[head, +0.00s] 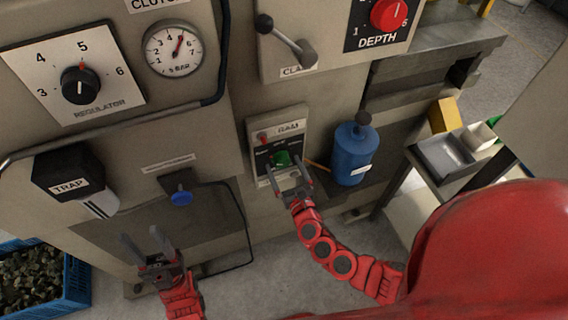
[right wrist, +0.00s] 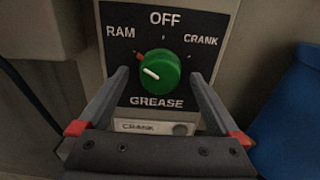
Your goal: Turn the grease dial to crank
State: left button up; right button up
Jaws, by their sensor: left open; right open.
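The green grease dial (right wrist: 160,69) sits on a dark plate (right wrist: 198,62) marked RAM at left, OFF at top and CRANK at right. Its white pointer line slants up and left, toward the RAM side. In the head view the dial (head: 281,158) shows on the small wall panel. My right gripper (head: 286,166) is open in front of this panel; in the right wrist view its fingers (right wrist: 160,76) stand on either side of the dial, with gaps visible. My left gripper (head: 143,236) is open and empty, low at the left, away from the dial.
A small label reading CRANK (right wrist: 146,126) is below the dial plate. A blue canister (head: 352,155) stands right of the panel. A blue knob (head: 181,198) and the black TRAP housing (head: 68,174) are to the left. The clamp lever (head: 287,39) is above.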

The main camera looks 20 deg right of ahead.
jog(key=shift+w, duration=0.4)
jog(key=c, duration=1.4)
jog(key=shift+o, duration=0.2)
